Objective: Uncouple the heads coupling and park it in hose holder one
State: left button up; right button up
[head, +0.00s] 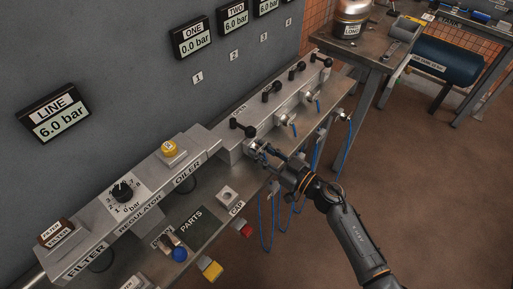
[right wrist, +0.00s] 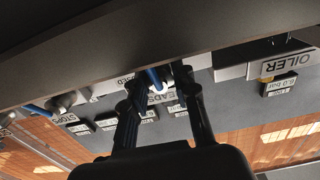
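My right gripper (head: 259,153) reaches in from the lower right to the front of the grey manifold (head: 236,145), at its near outlet. In the right wrist view its two dark fingers (right wrist: 160,82) stand apart, one on each side of a blue hose (right wrist: 154,79) and a silver fitting. A gap shows beside the hose, and no firm contact is visible. A label reading "HEADS" (right wrist: 158,97), partly covered by the fingers, lies behind. The fingers hide much of the coupling in the head view. I cannot make out hose holder one. My left gripper is not in view.
Gauge ONE (head: 193,38) reads 0.0 bar; LINE (head: 53,114) reads 6.0 bar. Black valve levers (head: 271,87) stand along the manifold. More blue hoses (head: 316,140) hang below its front edge. Floor at lower right is clear.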

grip_shut()
jog(key=shift+s+d, duration=0.1)
jog(key=shift+d, duration=0.05)
jog(key=shift+p+v, duration=1.25)
jog(key=shift+v, duration=1.6)
